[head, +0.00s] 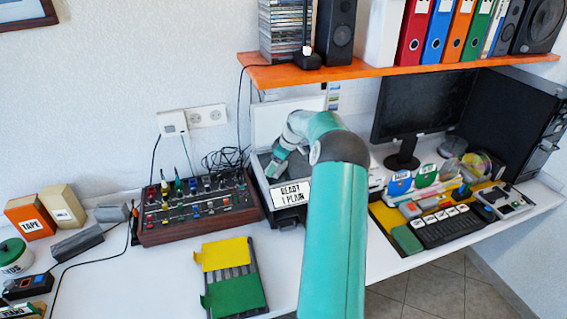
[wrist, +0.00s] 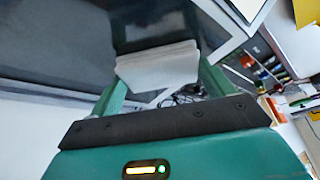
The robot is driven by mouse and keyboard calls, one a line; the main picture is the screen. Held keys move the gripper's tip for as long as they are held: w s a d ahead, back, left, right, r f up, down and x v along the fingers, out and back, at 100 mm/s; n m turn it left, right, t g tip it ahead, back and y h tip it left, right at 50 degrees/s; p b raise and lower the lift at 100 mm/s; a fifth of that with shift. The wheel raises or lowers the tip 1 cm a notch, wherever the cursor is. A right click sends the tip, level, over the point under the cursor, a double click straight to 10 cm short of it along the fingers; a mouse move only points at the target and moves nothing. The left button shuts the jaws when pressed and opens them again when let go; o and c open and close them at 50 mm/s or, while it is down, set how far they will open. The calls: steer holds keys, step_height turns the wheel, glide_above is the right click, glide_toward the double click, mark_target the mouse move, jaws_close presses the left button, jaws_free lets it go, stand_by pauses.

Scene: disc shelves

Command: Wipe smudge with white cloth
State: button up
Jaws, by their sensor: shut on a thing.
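In the wrist view my gripper (wrist: 160,78) is shut on a folded white cloth (wrist: 157,66), held between its two green fingers. The cloth's far edge lies in front of a dark grey surface (wrist: 60,40); I cannot tell whether they touch. In the head view my gripper (head: 274,168) is low inside an open, pale-lidded case (head: 268,122) with a dark interior and a label reading "READY 1 PLAIN" (head: 290,192). The cloth is too small or hidden to make out there. I cannot make out a smudge in either view.
A mixer with knobs (head: 195,212) stands left of the case, with black cables (head: 225,158) behind. A monitor (head: 422,100) and keyboard (head: 445,226) are at right. An orange shelf (head: 330,73) hangs above.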

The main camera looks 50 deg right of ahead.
mark_target(289, 164)
steer(key=shift+w+a, duration=0.2)
steer(key=shift+a, duration=0.15)
steer(key=shift+w+d, duration=0.5)
steer(key=shift+w, duration=0.15)
steer(key=shift+s+d+f, duration=0.1)
steer(key=shift+s+d, duration=0.5)
steer(key=shift+d, duration=0.45)
steer(key=shift+s+d+r, duration=0.1)
steer(key=shift+s+d, duration=0.55)
steer(key=shift+d, duration=0.45)
steer(key=shift+s+d+f, duration=0.1)
steer(key=shift+s+d, duration=0.5)
steer(key=shift+d, duration=0.45)
steer(key=shift+s+d, duration=0.35)
steer(key=shift+d, duration=0.25)
steer(key=shift+s+d, duration=0.3)
steer(key=shift+d, duration=0.3)
steer(key=shift+w+a, duration=0.45)
steer(key=shift+a, duration=0.3)
steer(key=shift+w+a, duration=0.4)
steer(key=shift+a, duration=0.35)
steer(key=shift+w+a+f, duration=0.1)
steer(key=shift+w+a, duration=0.35)
steer(key=shift+a, duration=0.35)
steer(key=shift+w+a, duration=0.4)
steer(key=shift+a, duration=0.4)
steer(key=shift+w+a, duration=0.4)
steer(key=shift+a, duration=0.35)
steer(key=shift+w+a, duration=0.4)
steer(key=shift+a, duration=0.3)
